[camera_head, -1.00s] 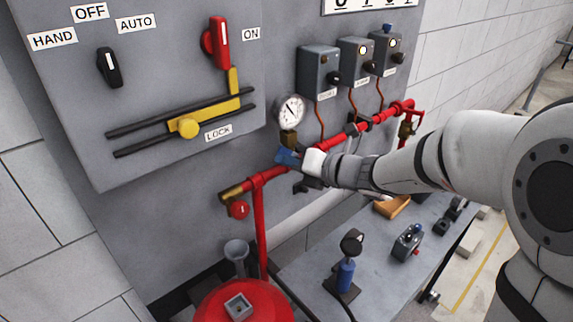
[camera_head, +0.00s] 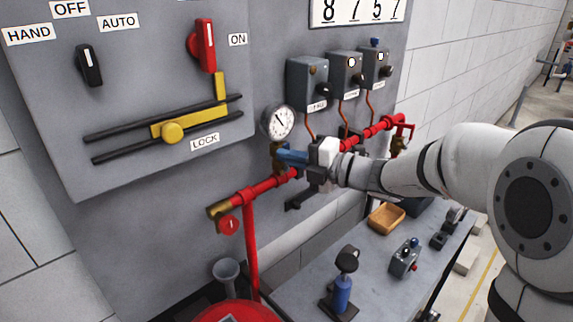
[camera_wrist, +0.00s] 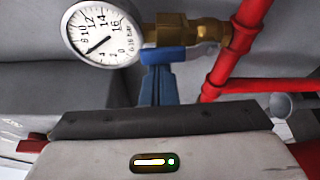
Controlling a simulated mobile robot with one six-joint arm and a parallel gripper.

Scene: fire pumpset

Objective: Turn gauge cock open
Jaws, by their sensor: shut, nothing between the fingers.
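The round white gauge (camera_head: 278,121) stands over the red pipe on the grey panel; it also shows at the upper left of the wrist view (camera_wrist: 102,34). Its brass cock (camera_head: 277,158) sits just below it, partly hidden by my gripper. In the wrist view, the brass fitting (camera_wrist: 195,31) joins the gauge to the red pipe, with a blue handle (camera_wrist: 168,55) lying across it. My gripper's blue fingers (camera_wrist: 159,84) are shut and empty, with their tips right at the handle; I cannot tell whether they touch it. In the head view, the gripper (camera_head: 288,157) reaches in from the right.
The red pipe (camera_head: 265,187) runs along the panel close below my gripper. Grey boxes (camera_head: 308,82) with conduits are above right. A bench (camera_head: 375,262) below holds a wooden tray (camera_head: 386,218) and small devices. A yellow lock slider (camera_head: 172,132) is at left.

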